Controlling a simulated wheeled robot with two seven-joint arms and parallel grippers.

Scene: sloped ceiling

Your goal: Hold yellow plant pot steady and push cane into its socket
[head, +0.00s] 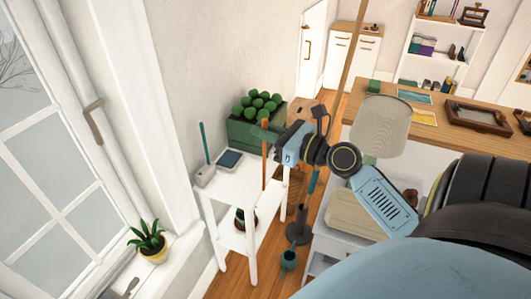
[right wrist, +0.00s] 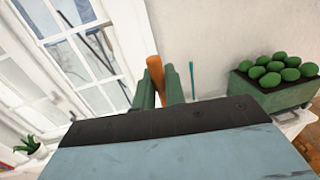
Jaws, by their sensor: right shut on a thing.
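The yellow plant pot (head: 153,256), with a spiky green plant in it, stands on the white window sill at the lower left of the head view. Its plant (right wrist: 27,144) shows at the left edge of the right wrist view. My right gripper (head: 265,136) is shut on the orange-brown cane (head: 264,170), which it holds roughly upright by the white shelf stand, well right of the pot. The cane (right wrist: 154,70) shows between the green fingers in the right wrist view. I cannot make out a socket. My left gripper is not in view.
The white stand (head: 222,205) carries a green planter (head: 246,132) of round plants, a tablet (head: 229,160) and a small grey holder (head: 204,176). A lampshade (head: 381,125) stands at the right. The window (head: 40,150) borders the sill. A small grey object (head: 123,288) lies at the lower left.

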